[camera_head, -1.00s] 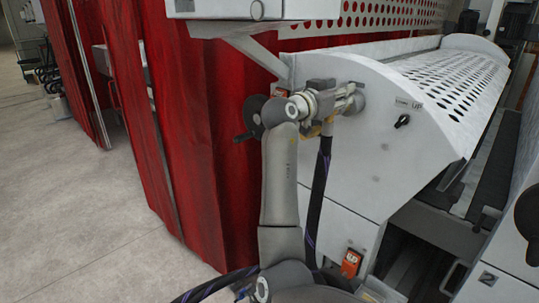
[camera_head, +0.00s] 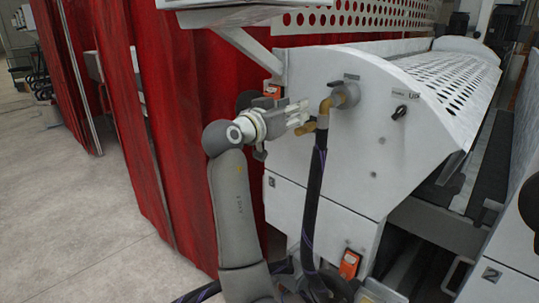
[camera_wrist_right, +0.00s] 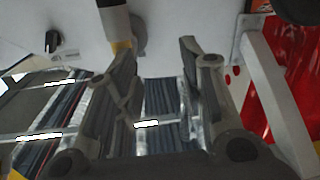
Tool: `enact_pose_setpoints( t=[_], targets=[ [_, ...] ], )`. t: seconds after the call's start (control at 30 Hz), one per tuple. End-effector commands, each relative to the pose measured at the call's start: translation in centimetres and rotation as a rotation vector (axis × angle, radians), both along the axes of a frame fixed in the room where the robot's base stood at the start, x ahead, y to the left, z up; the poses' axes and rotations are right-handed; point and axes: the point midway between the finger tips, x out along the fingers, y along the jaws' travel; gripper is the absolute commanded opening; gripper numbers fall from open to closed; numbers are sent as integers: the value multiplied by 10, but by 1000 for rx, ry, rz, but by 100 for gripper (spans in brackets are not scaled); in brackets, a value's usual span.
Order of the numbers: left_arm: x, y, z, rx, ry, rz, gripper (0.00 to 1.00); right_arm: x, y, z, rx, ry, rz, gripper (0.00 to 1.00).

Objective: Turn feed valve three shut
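A hose connection with a round grey body (camera_head: 347,95) and a brass elbow (camera_head: 326,104) sits on the white end panel, with a small unreadable label above it. A short brass piece (camera_head: 306,127) sticks out to its left, perhaps the valve handle. I cannot read which valve number this is. My right gripper (camera_head: 300,114) is just left of the elbow, its fingers pointing toward it. In the right wrist view the gripper (camera_wrist_right: 155,62) is open and empty, and the hose fitting with a yellow band (camera_wrist_right: 121,46) is beside one finger. My left gripper is out of view.
A black hose (camera_head: 314,195) hangs down from the elbow. A black rotary switch (camera_head: 400,111) is to the right on the panel (camera_head: 375,150). Red curtains (camera_head: 190,130) hang at left. A dark round wheel (camera_head: 247,98) is partly hidden behind my gripper. Open floor (camera_head: 75,210) lies left.

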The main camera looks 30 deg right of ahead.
Motion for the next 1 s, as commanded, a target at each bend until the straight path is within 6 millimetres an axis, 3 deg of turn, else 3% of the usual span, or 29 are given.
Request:
enact_pose_setpoints(
  t=[0.6, 0.8, 1.0],
  targets=[
    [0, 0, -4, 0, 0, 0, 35, 50, 23, -107, -20, 202, 191, 38],
    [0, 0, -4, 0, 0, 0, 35, 55, 27, -125, -18, 234, 223, 38],
    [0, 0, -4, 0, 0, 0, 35, 57, 28, -130, -18, 242, 229, 38]
  ],
)
